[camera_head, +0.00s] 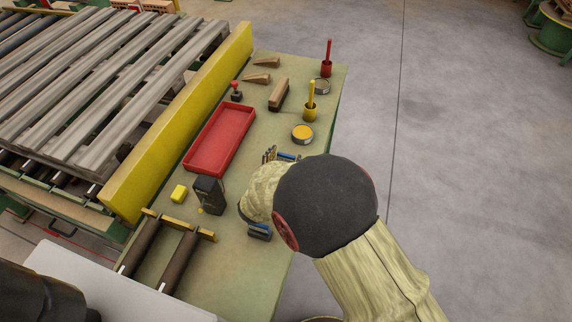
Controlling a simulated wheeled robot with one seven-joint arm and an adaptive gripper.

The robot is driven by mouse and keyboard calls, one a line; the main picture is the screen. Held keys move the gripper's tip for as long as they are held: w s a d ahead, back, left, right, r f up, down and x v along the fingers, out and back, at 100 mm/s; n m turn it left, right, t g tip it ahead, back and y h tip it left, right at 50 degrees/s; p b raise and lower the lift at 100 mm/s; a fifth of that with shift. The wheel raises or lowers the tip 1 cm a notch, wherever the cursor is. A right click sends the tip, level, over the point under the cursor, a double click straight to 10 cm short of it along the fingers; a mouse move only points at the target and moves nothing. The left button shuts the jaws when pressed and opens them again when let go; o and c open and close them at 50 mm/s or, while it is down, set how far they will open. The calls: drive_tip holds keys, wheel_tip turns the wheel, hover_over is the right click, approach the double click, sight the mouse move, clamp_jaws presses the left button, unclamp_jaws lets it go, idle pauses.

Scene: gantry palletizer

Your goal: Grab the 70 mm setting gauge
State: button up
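Small blue and brass-coloured pieces (285,156) lie on the green bench top, partly hidden behind my arm. I cannot tell which of these, if any, is the 70 mm setting gauge; no size marking is readable. My arm reaches over the bench from the lower right, and its large dark joint and pale sleeve cover this area.
A yellow rail (185,122) borders the conveyor. Floor lies open to the right.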

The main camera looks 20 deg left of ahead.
drive_tip(key=c, duration=1.4)
clamp_jaws()
